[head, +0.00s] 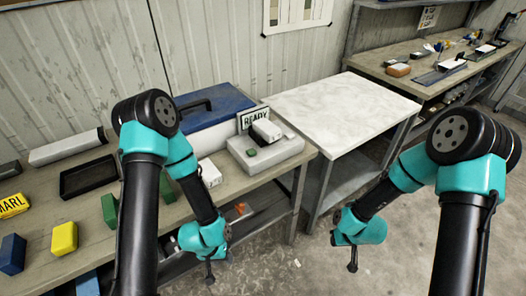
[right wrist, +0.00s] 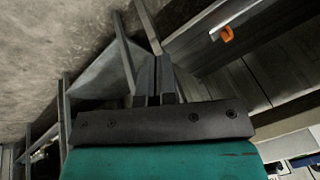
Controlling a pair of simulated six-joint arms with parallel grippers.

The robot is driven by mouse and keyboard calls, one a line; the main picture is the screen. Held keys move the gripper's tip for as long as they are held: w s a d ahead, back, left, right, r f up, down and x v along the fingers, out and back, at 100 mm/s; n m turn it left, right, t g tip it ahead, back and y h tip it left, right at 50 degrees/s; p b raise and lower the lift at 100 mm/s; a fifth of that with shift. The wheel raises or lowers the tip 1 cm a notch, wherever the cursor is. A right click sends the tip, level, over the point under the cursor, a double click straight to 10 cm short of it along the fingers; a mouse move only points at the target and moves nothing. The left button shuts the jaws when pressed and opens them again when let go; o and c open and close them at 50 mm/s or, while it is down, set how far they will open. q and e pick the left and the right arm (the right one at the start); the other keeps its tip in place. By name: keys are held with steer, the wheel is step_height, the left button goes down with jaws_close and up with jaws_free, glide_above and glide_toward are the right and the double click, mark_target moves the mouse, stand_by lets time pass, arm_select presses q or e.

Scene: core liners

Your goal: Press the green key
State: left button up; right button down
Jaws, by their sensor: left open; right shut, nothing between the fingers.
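The green key (head: 251,152) is a small green button on top of a grey box (head: 280,154), which sits at the right end of the workbench. A sign reading READY (head: 254,119) stands at the back of the box. My left gripper (head: 218,268) is open and hangs in front of the bench edge, below and to the left of the box, apart from the key. My right gripper (head: 352,264) hangs over the floor to the right of the bench, away from the key. In the right wrist view its fingers (right wrist: 155,78) are shut with nothing between them.
Blue case (head: 208,105) stands behind the box. A white block (head: 209,173) sits left of the box. Black tray (head: 88,177), yellow block (head: 64,238) and green blocks (head: 110,211) lie farther left. A bare white-topped table (head: 340,105) stands to the right.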

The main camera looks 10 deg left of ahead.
steer(key=w+a+r+n+t, duration=0.1)
steer(key=w+a+r+n, duration=0.3)
steer(key=w+a+r, duration=0.35)
steer(key=n+t+y, duration=0.1)
steer(key=n+y, duration=0.1)
steer(key=n, duration=0.6)
glide_toward(251, 152)
steer(key=w+d+f, duration=0.1)
steer(key=f, duration=0.1)
steer(key=w+d+f, duration=0.1)
steer(key=d+f, duration=0.1)
steer(key=w+d+f, duration=0.1)
steer(key=d+f, duration=0.1)
steer(key=shift+w+f, duration=0.15)
steer(key=shift+w, duration=0.05)
steer(key=a+r+n+y, duration=0.1)
steer(key=a+r+n, duration=0.3)
steer(key=a+r, duration=0.6)
steer(key=shift+r+n+t+y, duration=0.4)
steer(key=shift+r, duration=0.3)
steer(key=shift+f, duration=0.2)
steer(key=shift+f, duration=4.25)
steer(key=shift+f, duration=0.15)
steer(key=shift+f, duration=0.25)
